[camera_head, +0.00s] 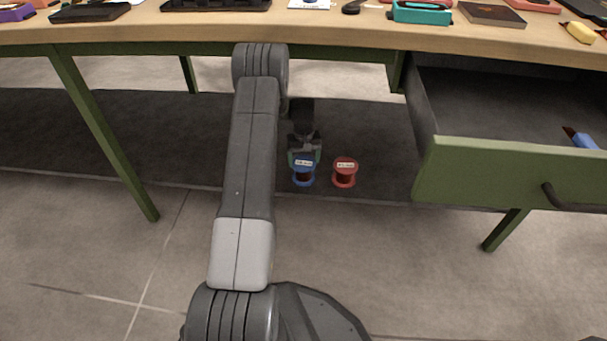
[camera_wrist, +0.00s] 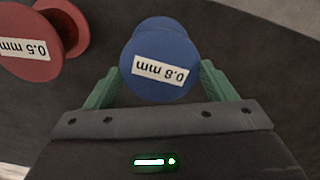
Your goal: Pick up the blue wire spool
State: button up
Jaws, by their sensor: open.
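The blue wire spool (camera_head: 303,174) stands upright on the dark mat under the workbench. In the wrist view its blue top (camera_wrist: 160,62) carries a white label reading "0.8 mm". My gripper (camera_head: 304,157) is low beside the spool in the head view. In the wrist view the green fingers of my gripper (camera_wrist: 158,85) are open, one on each side of the blue spool. I cannot tell whether either finger touches it. The spool's lower part is mostly hidden in the wrist view.
A red wire spool (camera_head: 344,173) labelled "0.5 mm" stands close to the right of the blue one; it shows at upper left in the wrist view (camera_wrist: 36,62). An open green drawer (camera_head: 500,175) juts out at right. The workbench top (camera_head: 340,38) is above my arm.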

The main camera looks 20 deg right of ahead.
notch_tip(320, 180, down, 6)
jog(key=shift+f+b, duration=0.2)
jog(key=shift+b, duration=0.9)
jog(key=shift+r, duration=0.1)
jog(key=c, duration=1)
